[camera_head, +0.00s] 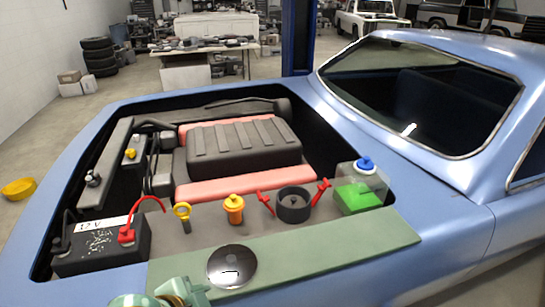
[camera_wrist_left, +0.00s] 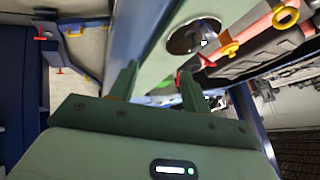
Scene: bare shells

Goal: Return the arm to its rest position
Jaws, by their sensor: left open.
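My left gripper (camera_head: 183,290) shows at the bottom edge of the head view, at the near edge of the blue car's engine bay. In the left wrist view, its two green fingers (camera_wrist_left: 160,82) stand apart with nothing between them. A round, shiny dark dish (camera_head: 231,267) lies on the green strip (camera_head: 330,252) just right of the gripper, apart from it. The dish also shows beyond the fingers in the left wrist view (camera_wrist_left: 190,36). Most of the left arm is out of the head view. My right gripper is in neither view.
The open engine bay holds a battery (camera_head: 100,248), a yellow ring-handled dipstick (camera_head: 183,211), an orange cap (camera_head: 234,208), a dark round reservoir with red handles (camera_head: 293,205) and a blue-capped green-fluid tank (camera_head: 358,198). A blue post (camera_head: 298,40) stands behind. A yellow bowl (camera_head: 19,188) lies left.

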